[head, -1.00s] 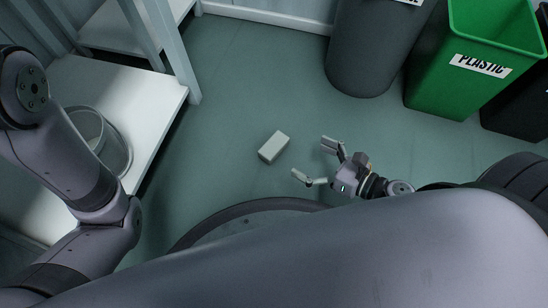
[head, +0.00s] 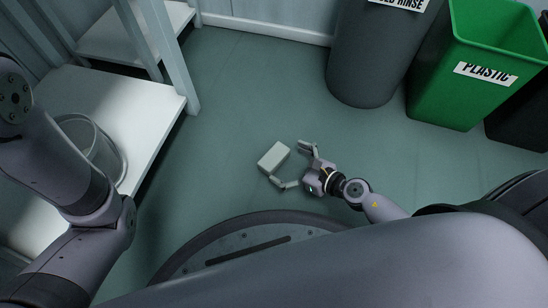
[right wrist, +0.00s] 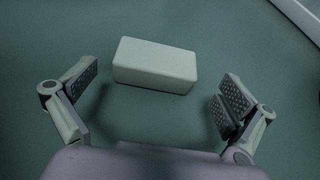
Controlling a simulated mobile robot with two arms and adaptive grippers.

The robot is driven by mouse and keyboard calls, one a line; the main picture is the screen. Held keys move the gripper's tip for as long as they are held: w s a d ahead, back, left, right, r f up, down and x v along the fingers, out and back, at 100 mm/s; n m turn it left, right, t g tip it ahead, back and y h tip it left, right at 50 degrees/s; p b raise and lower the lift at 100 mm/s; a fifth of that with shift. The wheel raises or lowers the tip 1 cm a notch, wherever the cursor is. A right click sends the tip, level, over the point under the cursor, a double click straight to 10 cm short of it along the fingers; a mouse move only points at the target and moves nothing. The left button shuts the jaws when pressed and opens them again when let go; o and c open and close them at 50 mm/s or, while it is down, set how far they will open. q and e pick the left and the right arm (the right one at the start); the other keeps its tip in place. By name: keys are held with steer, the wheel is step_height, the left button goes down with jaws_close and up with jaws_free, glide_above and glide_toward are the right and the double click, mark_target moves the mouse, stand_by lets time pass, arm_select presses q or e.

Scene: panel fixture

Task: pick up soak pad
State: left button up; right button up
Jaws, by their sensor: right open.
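The soak pad (head: 273,157) is a pale grey-white block lying on the green floor, near the middle of the head view. In the right wrist view the soak pad (right wrist: 154,66) lies just ahead of the fingers, between their lines. My right gripper (head: 289,164) is open and empty, low by the floor, with its fingertips close to the pad's right side. In the right wrist view both fingers of the right gripper (right wrist: 160,92) are spread wider than the pad. My left arm comes in at the left, but its gripper is out of view.
A white shelf unit (head: 160,100) stands at the left with a clear round container (head: 108,160) on its lower shelf. A grey bin (head: 365,60), a green bin labelled PLASTIC (head: 440,100) and a black bin (head: 520,128) stand at the back right. The floor around the pad is clear.

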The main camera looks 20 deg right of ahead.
mark_target(274, 156)
steer(key=x, duration=0.2)
steer(key=b+x, duration=0.1)
steer(key=x, duration=0.2)
steer(key=shift+a+r, duration=0.2)
steer(key=shift+a, duration=0.05)
steer(key=c, duration=1)
steer(key=shift+o, duration=0.2)
steer(key=shift+r, duration=0.15)
